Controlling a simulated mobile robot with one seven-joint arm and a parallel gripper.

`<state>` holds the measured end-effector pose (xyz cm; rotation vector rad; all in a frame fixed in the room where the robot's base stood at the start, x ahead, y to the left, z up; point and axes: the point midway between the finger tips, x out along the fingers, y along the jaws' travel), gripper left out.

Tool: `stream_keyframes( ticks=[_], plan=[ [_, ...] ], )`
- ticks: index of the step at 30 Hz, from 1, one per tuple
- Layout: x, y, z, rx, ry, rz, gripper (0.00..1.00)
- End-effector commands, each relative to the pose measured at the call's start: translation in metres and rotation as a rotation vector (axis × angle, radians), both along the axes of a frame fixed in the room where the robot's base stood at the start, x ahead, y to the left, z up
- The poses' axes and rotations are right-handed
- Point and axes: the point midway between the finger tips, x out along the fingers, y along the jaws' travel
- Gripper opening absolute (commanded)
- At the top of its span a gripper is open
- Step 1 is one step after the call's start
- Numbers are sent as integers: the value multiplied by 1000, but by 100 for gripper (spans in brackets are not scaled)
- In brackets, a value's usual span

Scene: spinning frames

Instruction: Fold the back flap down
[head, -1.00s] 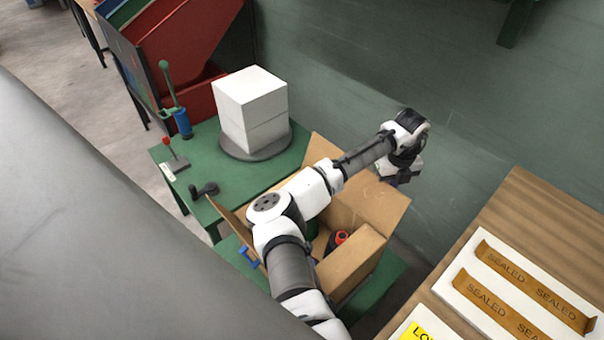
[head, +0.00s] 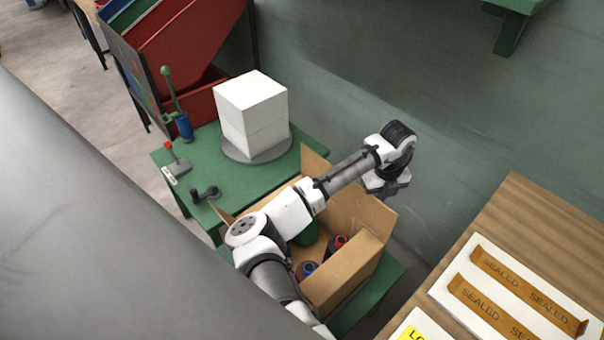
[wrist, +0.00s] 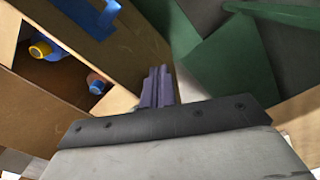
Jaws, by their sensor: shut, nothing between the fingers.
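An open cardboard box (head: 338,285) stands on a green bench, its flaps raised. One flap (head: 313,162) stands at the top, partly behind my arm. Another flap (head: 372,214) stands at the right, just below my gripper (head: 391,190). I cannot tell for sure which one the task calls the back flap. My gripper is shut and empty, at the far right side of the box. In the wrist view its fingers (wrist: 155,88) are together beside a cardboard panel (wrist: 125,50); contact cannot be told.
Inside the box are a red-topped item (head: 337,243), a blue-topped one (head: 308,268) and a green one. A white block (head: 252,110) sits on a round plate behind. A wooden table (head: 540,225) with "SEALED" strips stands at the right, a green wall behind.

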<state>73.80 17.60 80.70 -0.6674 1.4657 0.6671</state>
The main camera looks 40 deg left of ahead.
Motion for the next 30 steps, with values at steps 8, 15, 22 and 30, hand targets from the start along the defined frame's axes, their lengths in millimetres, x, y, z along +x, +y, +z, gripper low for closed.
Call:
stream_keyframes(
  ticks=[8,15,22,30],
  plan=[
    [-24,5,-1,-1,1,2,0],
    [-39,8,-1,0,1,0,0],
    [-40,8,-1,0,1,0,0],
    [-51,10,-7,-1,1,1,0]
  ],
)
